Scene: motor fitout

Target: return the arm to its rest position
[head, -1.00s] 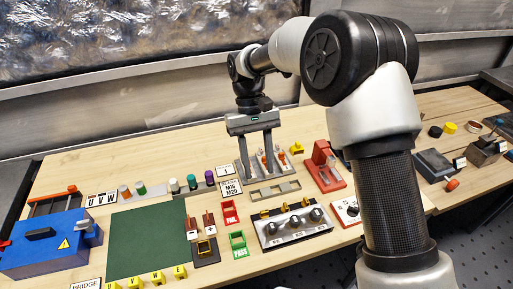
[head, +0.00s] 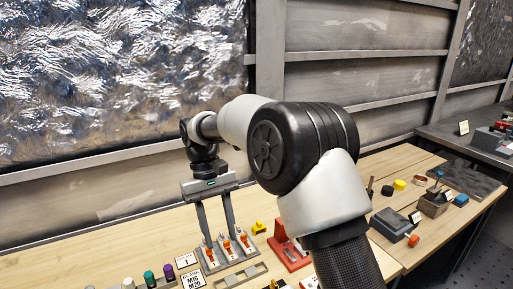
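My gripper (head: 219,235) shows in the head view, pointing down over the far part of the wooden table. Its two long grey fingers are apart, with nothing visible held between them. Its tips overlap in the picture a grey rack (head: 228,262) holding several orange-tipped pieces. Whether the fingers touch the rack cannot be told. My arm reaches from the lower middle of the picture up and over to the left, bent at the elbow.
A red fixture (head: 290,254) and a small yellow piece (head: 259,227) stand right of the gripper. Purple (head: 169,272) and green (head: 150,279) cylinders stand to its left. A dark grey box (head: 391,224) and a brown bin (head: 434,204) lie far right. The table's far left is bare.

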